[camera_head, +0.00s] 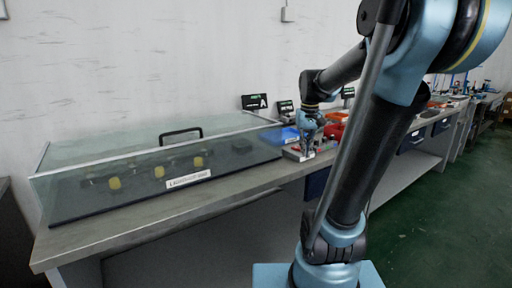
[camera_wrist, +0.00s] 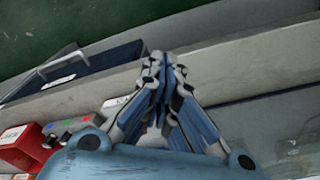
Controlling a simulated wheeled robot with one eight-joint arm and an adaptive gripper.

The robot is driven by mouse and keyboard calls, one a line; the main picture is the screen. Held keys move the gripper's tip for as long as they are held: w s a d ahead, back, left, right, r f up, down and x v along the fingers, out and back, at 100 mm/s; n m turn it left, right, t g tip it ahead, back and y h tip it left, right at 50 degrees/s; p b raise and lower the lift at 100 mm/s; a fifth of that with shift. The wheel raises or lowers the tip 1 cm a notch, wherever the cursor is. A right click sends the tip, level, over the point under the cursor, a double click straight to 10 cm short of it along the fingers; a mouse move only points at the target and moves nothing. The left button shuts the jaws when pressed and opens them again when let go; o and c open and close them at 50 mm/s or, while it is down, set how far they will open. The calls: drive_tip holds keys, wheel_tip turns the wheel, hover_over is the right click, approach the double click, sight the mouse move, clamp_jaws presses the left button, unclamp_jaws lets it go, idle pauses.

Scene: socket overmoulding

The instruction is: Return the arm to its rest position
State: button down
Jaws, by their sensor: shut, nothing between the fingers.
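My gripper (camera_wrist: 164,72) is shut and empty in the wrist view, its fingers pressed together and pointing toward the front edge of the bench. In the head view my gripper (camera_head: 303,150) is small and hangs over the workbench (camera_head: 150,222), just right of the clear-covered case. My arm is bent, with its elbow high at the upper right of the head view. Whether the fingertips touch anything on the bench cannot be told.
A clear-covered case (camera_head: 75,178) with a black handle fills the left of the bench. In the wrist view a red box (camera_wrist: 22,148) lies at the lower left. Green floor (camera_head: 450,222) at right is clear.

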drive_tip(key=s+f+t, duration=0.1)
drive_tip(key=s+f, duration=1.3)
drive_tip(key=s, duration=0.4)
drive_tip(key=shift+s+f, duration=0.15)
drive_tip(key=shift+f, duration=0.15)
drive_tip(key=shift+d, duration=0.1)
